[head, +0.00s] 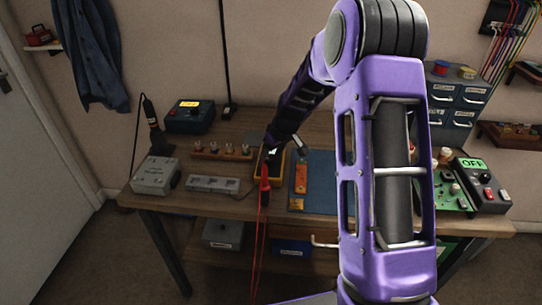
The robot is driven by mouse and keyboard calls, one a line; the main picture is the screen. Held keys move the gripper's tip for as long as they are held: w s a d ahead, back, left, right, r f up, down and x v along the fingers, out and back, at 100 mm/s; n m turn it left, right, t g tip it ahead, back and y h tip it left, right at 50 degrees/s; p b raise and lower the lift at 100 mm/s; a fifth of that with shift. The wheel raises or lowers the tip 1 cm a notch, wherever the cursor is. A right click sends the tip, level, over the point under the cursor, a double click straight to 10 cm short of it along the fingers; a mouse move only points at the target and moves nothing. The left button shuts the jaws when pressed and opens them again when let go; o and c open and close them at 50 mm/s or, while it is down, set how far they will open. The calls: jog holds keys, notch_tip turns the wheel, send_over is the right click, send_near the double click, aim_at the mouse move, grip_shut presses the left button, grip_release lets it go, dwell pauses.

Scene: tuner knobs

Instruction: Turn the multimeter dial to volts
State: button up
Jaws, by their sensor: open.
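A small yellow-edged, dark device (277,172), which looks like the multimeter, lies near the middle of the workbench. Its dial cannot be made out; my arm and gripper cover much of that spot. My purple arm reaches down from the upper right, and my gripper (272,153) is at its far end, over or close to the device. The gripper is small and dark here, open, with nothing seen in it. Whether it touches the device or the dial cannot be told. Red leads (257,240) hang over the bench's front edge just below the device.
A blue mat (322,168) with an orange strip (301,178) lies right of the device. Grey boxes (156,175) and a row of knobs (222,150) stand left. A green board (453,195) and a box reading OFF (480,185) are at the right.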

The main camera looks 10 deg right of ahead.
jog(key=shift+c, duration=0.2)
grip_shut()
dwell(0.3)
jog(key=m, duration=0.1)
jog(key=m+h+p, duration=0.1)
jog(key=m, duration=0.1)
jog(key=m+h, duration=0.1)
jog(key=m, duration=0.1)
jog(key=shift+a+r+t, duration=0.15)
jog(key=shift+a+t, duration=0.1)
jog(key=shift+t, duration=0.05)
jog(key=m+h+p, duration=0.1)
jog(key=m, duration=0.2)
jog(key=shift+p, duration=0.35)
jog(key=shift+m+g+h+p, duration=0.4)
jog(key=shift+m+h+p, duration=0.4)
jog(key=shift+m, duration=1.1)
